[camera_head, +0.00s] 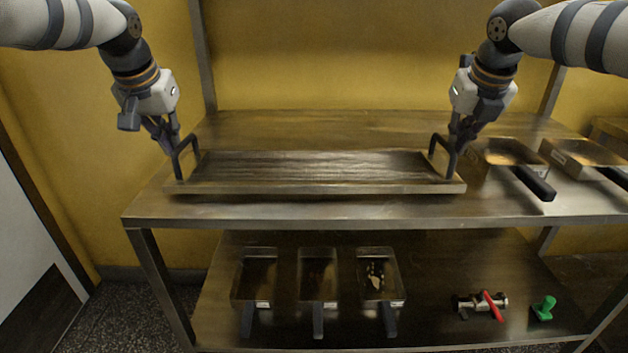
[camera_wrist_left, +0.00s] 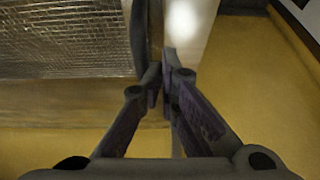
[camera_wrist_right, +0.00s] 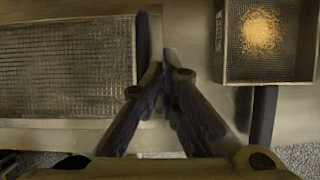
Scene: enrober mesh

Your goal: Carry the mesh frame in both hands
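The mesh frame (camera_head: 320,187) is a long shallow metal frame with a grey wire mesh, lying level at the upper shelf, with a dark upright handle at each end. Its mesh also shows in the left wrist view (camera_wrist_left: 65,38) and the right wrist view (camera_wrist_right: 65,70). My left gripper (camera_head: 173,143) is at the left handle (camera_head: 182,165), its fingers nearly together and seemingly closed on the bar. My right gripper (camera_head: 458,142) is likewise at the right handle (camera_head: 436,148). The fingers partly hide both grips. I cannot tell whether the frame touches the shelf.
The upper shelf (camera_head: 300,208) has free room behind the frame. Two small trays stand right of it, the nearer tray (camera_head: 508,152) close to the right handle. The lower shelf (camera_head: 430,325) holds three trays, a red-handled valve (camera_head: 480,303) and a green item (camera_head: 544,308).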

